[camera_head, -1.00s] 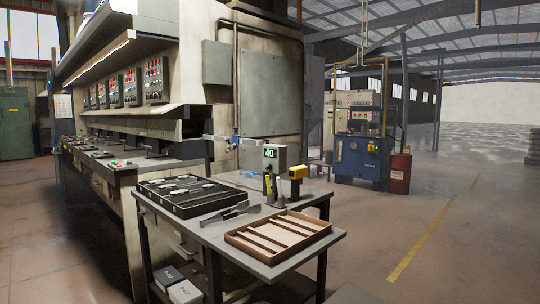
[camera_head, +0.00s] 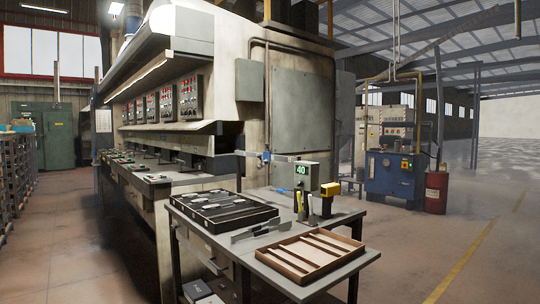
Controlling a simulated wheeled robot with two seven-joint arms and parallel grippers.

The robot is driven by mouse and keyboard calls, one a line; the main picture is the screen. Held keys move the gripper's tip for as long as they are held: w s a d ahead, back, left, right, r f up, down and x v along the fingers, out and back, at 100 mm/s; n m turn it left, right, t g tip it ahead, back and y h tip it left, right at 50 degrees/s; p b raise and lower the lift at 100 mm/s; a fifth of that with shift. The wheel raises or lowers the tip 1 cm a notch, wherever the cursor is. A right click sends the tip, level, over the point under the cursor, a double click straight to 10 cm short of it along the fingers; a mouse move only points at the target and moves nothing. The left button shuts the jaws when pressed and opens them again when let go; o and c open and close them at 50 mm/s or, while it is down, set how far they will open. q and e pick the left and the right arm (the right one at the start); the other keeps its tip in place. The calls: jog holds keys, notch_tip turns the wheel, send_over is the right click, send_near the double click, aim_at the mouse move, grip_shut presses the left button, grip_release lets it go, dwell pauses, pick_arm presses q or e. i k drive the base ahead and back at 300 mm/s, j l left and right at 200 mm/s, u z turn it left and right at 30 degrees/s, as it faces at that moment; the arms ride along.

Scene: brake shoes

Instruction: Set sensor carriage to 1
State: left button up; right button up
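A pale horizontal bar (camera_head: 285,159) sticks out from the press at its right end, above the small table. A small blue part (camera_head: 266,156) sits on or beside this bar. I cannot tell for sure whether it is the sensor carriage, and no scale marks on the bar are readable. A grey box with a green display reading 40 (camera_head: 302,170) stands below the bar's right end. Neither of my grippers is in view.
The dark table (camera_head: 215,238) holds a black tray of parts (camera_head: 257,214), a wooden tray (camera_head: 281,267), tools and a yellow-black device (camera_head: 327,190). A long press (camera_head: 215,100) stands behind. Floor is open at left and right. A red drum (camera_head: 436,193) stands beyond.

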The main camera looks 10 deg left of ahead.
aim_at(266, 154)
jog(key=z, duration=1.35)
jog(key=j+z, duration=0.4)
jog(key=k+j+z, duration=0.2)
jog(key=j+z, duration=0.25)
jog(key=k+j+z, duration=0.15)
jog(key=j+z, duration=0.25)
jog(key=k+j+z, duration=0.2)
jog(key=z, duration=0.25)
jog(key=k+j+z, duration=0.7)
jog(key=z, duration=0.2)
jog(key=k+j+z, duration=0.1)
jog(key=k+z, duration=0.35)
jog(key=k, duration=0.65)
jog(key=k+j+u, duration=0.1)
jog(key=k, duration=0.6)
